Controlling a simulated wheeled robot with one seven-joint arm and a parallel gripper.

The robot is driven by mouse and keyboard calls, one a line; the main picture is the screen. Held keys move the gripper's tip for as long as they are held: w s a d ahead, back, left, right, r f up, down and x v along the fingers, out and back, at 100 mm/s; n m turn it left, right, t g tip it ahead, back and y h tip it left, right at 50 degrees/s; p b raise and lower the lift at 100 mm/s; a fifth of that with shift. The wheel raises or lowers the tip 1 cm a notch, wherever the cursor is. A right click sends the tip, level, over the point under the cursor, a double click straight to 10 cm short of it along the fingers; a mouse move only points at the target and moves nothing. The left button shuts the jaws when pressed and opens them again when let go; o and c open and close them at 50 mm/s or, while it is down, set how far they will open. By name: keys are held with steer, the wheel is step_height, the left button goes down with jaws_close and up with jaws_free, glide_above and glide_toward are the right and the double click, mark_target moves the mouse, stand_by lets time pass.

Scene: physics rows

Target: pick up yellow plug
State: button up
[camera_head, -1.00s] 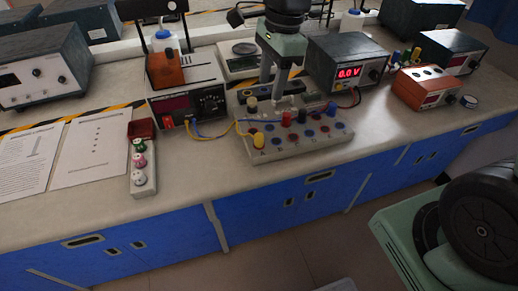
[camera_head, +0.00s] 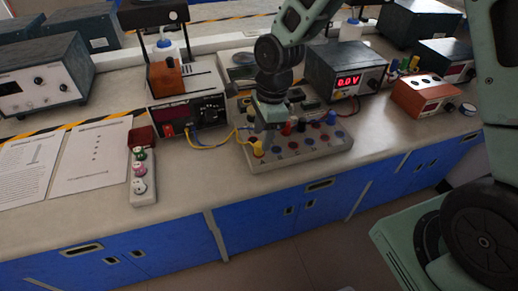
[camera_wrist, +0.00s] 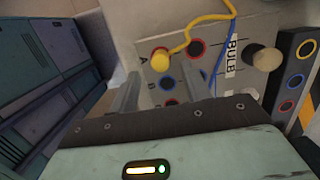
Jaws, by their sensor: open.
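The yellow plug (camera_head: 258,148) stands in the front left corner of the white socket board (camera_head: 300,158), with a yellow wire running from it. In the wrist view the yellow plug (camera_wrist: 160,60) shows beyond and between the two fingers, beside the letter A, with its wire curving up and right. My gripper (camera_head: 268,128) is above the board's left part, pointing down, close to the plug. In the wrist view my gripper (camera_wrist: 160,92) is open with nothing between its fingers. Whether a finger touches the plug cannot be told.
Black, red and blue plugs stand along the board's back row, including a blue plug (camera_head: 331,117). A meter (camera_head: 188,110) is left of the board, and a power supply reading 0.0 V (camera_head: 347,75) is behind right. The front bench edge is clear.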

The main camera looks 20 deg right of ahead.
mark_target(259, 144)
steer(key=shift+a+f, duration=0.25)
steer(key=shift+f, duration=0.95)
steer(key=shift+a+f, duration=0.25)
steer(key=shift+f, duration=0.9)
jaws_close()
steer(key=shift+r, duration=0.1)
step_height(259, 144, up, 10)
steer(key=shift+f, duration=0.1)
